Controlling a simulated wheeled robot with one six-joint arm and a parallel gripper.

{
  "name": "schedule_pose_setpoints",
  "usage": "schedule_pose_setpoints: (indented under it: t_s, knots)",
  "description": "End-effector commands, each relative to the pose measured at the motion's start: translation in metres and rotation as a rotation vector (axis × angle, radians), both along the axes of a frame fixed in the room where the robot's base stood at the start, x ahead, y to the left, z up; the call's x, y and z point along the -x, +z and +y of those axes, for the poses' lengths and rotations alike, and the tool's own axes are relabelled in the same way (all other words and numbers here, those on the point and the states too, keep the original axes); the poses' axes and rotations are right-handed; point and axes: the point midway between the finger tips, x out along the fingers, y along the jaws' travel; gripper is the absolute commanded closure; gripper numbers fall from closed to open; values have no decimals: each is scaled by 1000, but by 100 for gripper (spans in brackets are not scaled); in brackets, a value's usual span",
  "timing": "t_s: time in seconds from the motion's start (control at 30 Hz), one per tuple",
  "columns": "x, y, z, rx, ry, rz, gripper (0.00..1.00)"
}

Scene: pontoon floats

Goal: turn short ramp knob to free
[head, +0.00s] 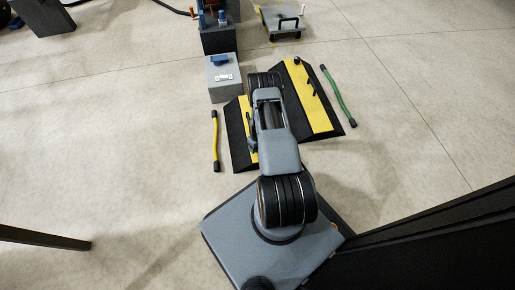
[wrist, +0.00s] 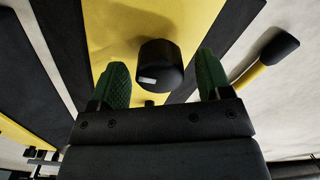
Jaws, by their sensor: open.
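The short ramp, black with a yellow strip (head: 237,122), appears to be the left one of two ramps in the head view. In the wrist view its yellow strip (wrist: 120,28) fills the upper middle. A black knob (wrist: 161,62) with a small white mark on its face stands on this strip. My gripper (wrist: 162,80) is open, with one green fingertip left of the knob and one right. Gaps show on both sides, so I see no contact. In the head view my arm hides the knob and most of my gripper.
A longer ramp (head: 305,92) with black fittings lies to the right. A yellow bar (head: 215,140) lies left of the ramps and a green bar (head: 338,95) right. A grey box (head: 224,86) stands behind the short ramp. The floor at far left is mostly clear.

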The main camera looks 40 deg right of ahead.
Motion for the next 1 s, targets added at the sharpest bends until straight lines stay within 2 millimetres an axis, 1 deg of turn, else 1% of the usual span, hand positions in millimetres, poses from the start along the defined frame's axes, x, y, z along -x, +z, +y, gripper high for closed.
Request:
schedule_pose_setpoints:
  t_s: [0.1,0.4,0.47,0.9,0.93,1.0]
  knots:
    - [0,-5,0,1,0,-1,28]
    - [0,-6,0,0,0,-1,28]
    - [0,-6,0,0,0,-1,33]
    - [0,-5,0,0,0,0,75]
    - [0,-5,0,0,0,0,78]
    - [0,-5,2,0,0,0,78]
